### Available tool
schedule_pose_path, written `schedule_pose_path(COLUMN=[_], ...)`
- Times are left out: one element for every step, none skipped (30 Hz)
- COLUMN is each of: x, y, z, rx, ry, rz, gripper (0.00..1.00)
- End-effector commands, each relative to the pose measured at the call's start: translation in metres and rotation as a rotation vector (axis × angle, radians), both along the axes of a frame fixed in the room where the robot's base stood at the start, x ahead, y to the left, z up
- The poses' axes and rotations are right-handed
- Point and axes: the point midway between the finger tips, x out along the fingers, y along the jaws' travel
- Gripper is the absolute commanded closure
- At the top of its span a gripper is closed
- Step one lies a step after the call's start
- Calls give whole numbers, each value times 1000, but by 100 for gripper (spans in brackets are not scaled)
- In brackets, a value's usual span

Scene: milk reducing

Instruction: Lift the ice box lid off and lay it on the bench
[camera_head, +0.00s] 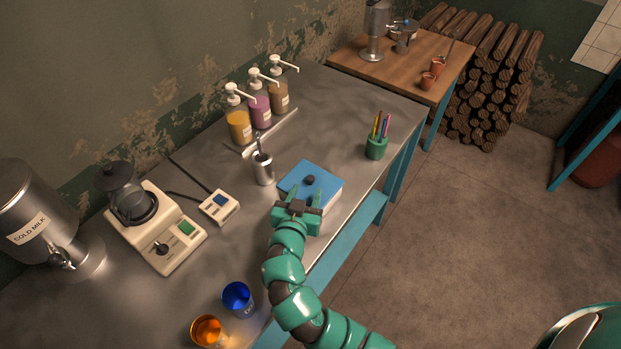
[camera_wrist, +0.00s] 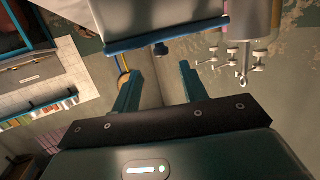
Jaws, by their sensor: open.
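The ice box (camera_head: 331,207) is a pale box on the metal bench, with a flat blue lid (camera_head: 326,185) seated on top. A small dark knob (camera_head: 309,180) stands on the lid. My gripper (camera_head: 298,196) is at the near-left edge of the box, low over the lid, with its fingers apart and pointing toward the knob. In the wrist view the scene appears upside down. The open fingers (camera_wrist: 159,72) there are either side of the dark knob (camera_wrist: 160,49), which shows just beyond the fingertips. The lid's blue edge (camera_wrist: 200,32) and pale box side (camera_wrist: 160,15) also show.
A metal pot with utensils (camera_head: 263,169) stands left of the box. A green pen cup (camera_head: 376,148) stands to the right. The bench (camera_head: 345,130) is bare behind the box. A small scale (camera_head: 219,206), blue cup (camera_head: 238,298) and orange cup (camera_head: 207,331) are nearer left.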

Motion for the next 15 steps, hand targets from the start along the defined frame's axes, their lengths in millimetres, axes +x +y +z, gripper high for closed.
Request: schedule_pose_path(x=[7, 10, 13, 15, 17, 18, 19, 20, 21, 22, 24, 27, 30, 33, 37], y=[-2, -3, -4, -4, -4, -4, -4, -4, -4, -5, -5, -6, -7, -8, -8], z=[2, 1, 0, -1, -2, -2, -3, -3, -4, -4, -4, -4, -5, -5, -6], rx=[-2, -1, 0, 0, 1, 1, 1, 1, 0, 0, -1, -2, -3, -3, -2], ry=[0, 1, 1, 0, 0, 0, 0, 0, 0, 0, 0, 2, 2, 3, 3], rz=[-4, -5, -4, -3, -1, 1, 1, 1, 1, 1, 0, -2, -3, -4, -4], gripper=[57, 57, 57, 57, 57, 57, 57, 57, 57, 57, 57, 57, 57, 57, 57])
